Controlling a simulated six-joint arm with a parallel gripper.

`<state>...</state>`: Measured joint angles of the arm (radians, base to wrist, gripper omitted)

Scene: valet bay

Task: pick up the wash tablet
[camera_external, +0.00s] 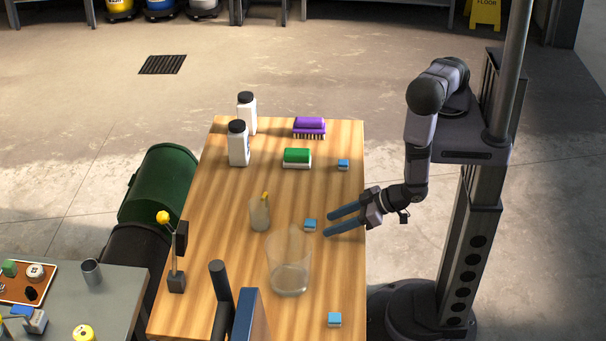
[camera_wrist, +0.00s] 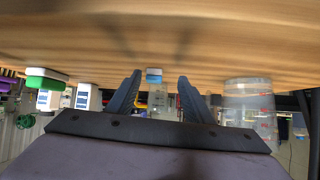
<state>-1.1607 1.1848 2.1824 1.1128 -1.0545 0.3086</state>
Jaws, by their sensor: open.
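Three small blue-and-white blocks that look like wash tablets lie on the wooden table (camera_external: 225,215). One wash tablet (camera_external: 310,225) is mid-table, a second (camera_external: 343,165) is farther back by the right edge, and a third (camera_external: 334,319) is near the front. My gripper (camera_external: 329,224) is open and empty, low over the right side, its fingers pointing left at the middle tablet. That tablet is just beyond the fingertips. In the wrist view, where the tabletop is uppermost, a tablet (camera_wrist: 153,75) shows between the spread fingers (camera_wrist: 159,76).
A clear tumbler (camera_external: 289,268) stands front-left of the middle tablet, and a smaller cloudy glass (camera_external: 260,214) stands left of it. A green brush (camera_external: 297,158), a purple brush (camera_external: 310,127) and two white bottles (camera_external: 238,145) (camera_external: 247,113) stand at the back. A blue panel (camera_external: 248,320) rises at the front.

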